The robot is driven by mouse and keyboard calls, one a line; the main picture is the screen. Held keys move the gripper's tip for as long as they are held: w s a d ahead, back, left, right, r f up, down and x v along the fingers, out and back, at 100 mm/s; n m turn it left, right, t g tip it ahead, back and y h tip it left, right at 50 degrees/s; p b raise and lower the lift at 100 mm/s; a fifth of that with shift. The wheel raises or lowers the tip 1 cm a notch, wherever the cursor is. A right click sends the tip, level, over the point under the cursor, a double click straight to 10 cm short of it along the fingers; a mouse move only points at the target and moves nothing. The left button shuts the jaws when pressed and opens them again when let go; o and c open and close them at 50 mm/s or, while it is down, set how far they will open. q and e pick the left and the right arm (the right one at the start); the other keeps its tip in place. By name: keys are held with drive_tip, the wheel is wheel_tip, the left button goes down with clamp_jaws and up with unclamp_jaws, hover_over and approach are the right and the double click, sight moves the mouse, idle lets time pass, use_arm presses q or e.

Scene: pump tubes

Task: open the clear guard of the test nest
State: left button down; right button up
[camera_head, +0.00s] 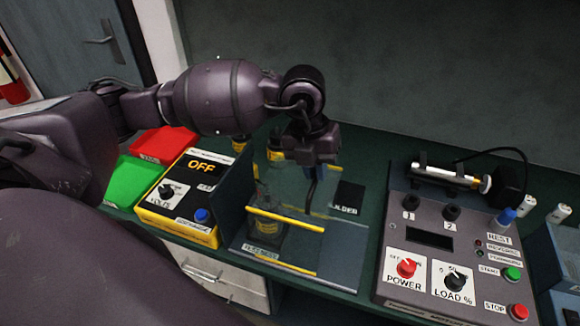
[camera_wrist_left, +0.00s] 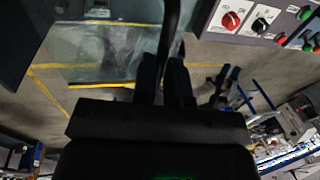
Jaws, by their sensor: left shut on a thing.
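The test nest (camera_head: 345,262) is a grey plate on the green bench. Its clear guard (camera_head: 290,198) is a see-through pane with a yellow strip along its front edge; a second yellow strip runs lower on the nest. A dark pump-like part (camera_head: 266,232) shows through the pane. My left gripper (camera_head: 313,172) points down over the guard, shut on a dark, thin, handle-like bar (camera_head: 311,197). In the left wrist view the bar (camera_wrist_left: 172,30) runs up from between my fingers (camera_wrist_left: 167,65), beside the pane (camera_wrist_left: 120,45). How far the guard is tilted is unclear. My right gripper is not visible.
A yellow-and-black box reading OFF (camera_head: 185,200) stands left of the nest, with red (camera_head: 163,144) and green (camera_head: 133,183) bins beyond. A grey control panel (camera_head: 455,245) with knobs and buttons stands close on the right. The bench's front edge is just before the nest.

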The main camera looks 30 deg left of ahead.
use_arm(q)
drive_tip(key=w+d+b, duration=0.1)
drive_tip(key=w+d, duration=0.1)
drive_tip(key=d, duration=0.7)
drive_tip(key=c, duration=1.2)
unclamp_jaws()
drive_tip(key=shift+w+b, duration=0.1)
drive_tip(key=shift+b, duration=0.2)
drive_tip(key=shift+o, duration=0.2)
wheel_tip(320, 180, up, 11)
drive_tip(key=a, duration=0.2)
drive_tip(key=shift+s+f, duration=0.15)
drive_tip(key=shift+s, duration=0.1)
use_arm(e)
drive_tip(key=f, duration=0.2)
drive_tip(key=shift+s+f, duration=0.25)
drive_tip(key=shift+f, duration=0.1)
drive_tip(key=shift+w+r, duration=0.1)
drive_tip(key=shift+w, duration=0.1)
